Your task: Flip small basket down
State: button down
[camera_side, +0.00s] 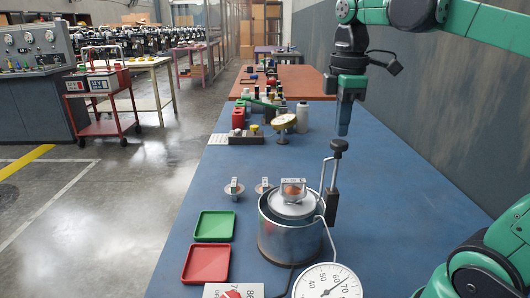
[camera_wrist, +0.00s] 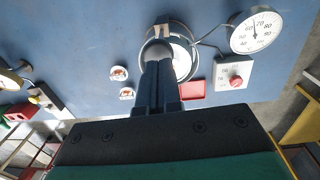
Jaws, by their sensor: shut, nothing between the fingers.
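A metal pot (camera_side: 290,235) stands on the blue table in the side view. On its top sits a small framed holder (camera_side: 292,190) with an orange-brown piece inside, which may be the small basket; I cannot tell for sure. In the wrist view my gripper's fingers (camera_wrist: 158,68) cover part of the pot (camera_wrist: 183,55), and the holder is hidden.
Two similar small holders (camera_side: 234,188) (camera_side: 264,187) stand left of the pot. A green tray (camera_side: 214,226), a red tray (camera_side: 206,263), a red-button box (camera_side: 232,291) and a dial gauge (camera_side: 328,283) lie in front. The table right of the handle is clear.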

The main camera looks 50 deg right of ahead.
aim_at(338, 152)
jog(key=shift+f, duration=0.7)
notch_tip(338, 152, down, 7)
jog(key=shift+r, duration=0.2)
notch_tip(338, 152, up, 14)
jog(key=shift+a+r, duration=0.2)
jog(key=shift+a, duration=0.1)
dwell(0.5)
